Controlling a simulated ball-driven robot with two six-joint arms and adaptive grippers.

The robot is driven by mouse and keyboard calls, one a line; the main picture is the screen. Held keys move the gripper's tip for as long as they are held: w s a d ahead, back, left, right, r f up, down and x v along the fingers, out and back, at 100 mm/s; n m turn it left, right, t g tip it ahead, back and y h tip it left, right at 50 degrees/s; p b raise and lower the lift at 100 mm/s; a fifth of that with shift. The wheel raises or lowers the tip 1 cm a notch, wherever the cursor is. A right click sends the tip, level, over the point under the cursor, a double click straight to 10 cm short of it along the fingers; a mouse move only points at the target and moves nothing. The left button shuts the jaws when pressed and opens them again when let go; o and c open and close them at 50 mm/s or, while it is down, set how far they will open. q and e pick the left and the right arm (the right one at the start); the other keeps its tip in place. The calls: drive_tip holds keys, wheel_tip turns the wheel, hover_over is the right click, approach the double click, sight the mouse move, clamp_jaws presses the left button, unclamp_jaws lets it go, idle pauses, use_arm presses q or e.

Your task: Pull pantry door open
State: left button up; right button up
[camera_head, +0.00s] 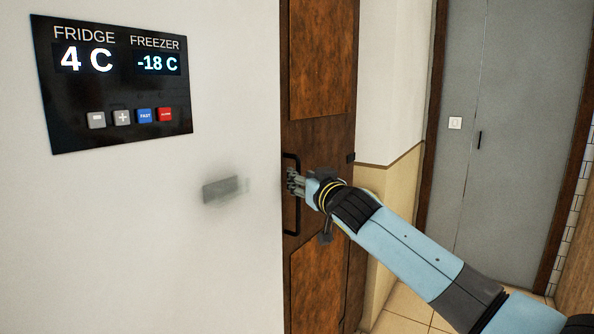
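The pantry door (320,60) is a tall brown wooden panel in a narrow strip right of the white fridge. It looks shut or nearly so. Its dark vertical handle (291,218) is on the left edge of the door. My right gripper (295,182) is at the middle of this handle, its fingers overlapping the bar. The fingers are small here, and I cannot tell whether they are closed around it. My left gripper is not in view.
The white fridge front (120,240) with its dark display panel (115,85) fills the left, close to the handle. A grey door (500,180) in a brown frame stands at the right. Tiled floor (400,305) shows below my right arm.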

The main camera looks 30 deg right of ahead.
drive_tip(key=w, duration=0.3)
drive_tip(key=shift+d, duration=0.3)
drive_tip(key=shift+c, duration=0.2)
clamp_jaws()
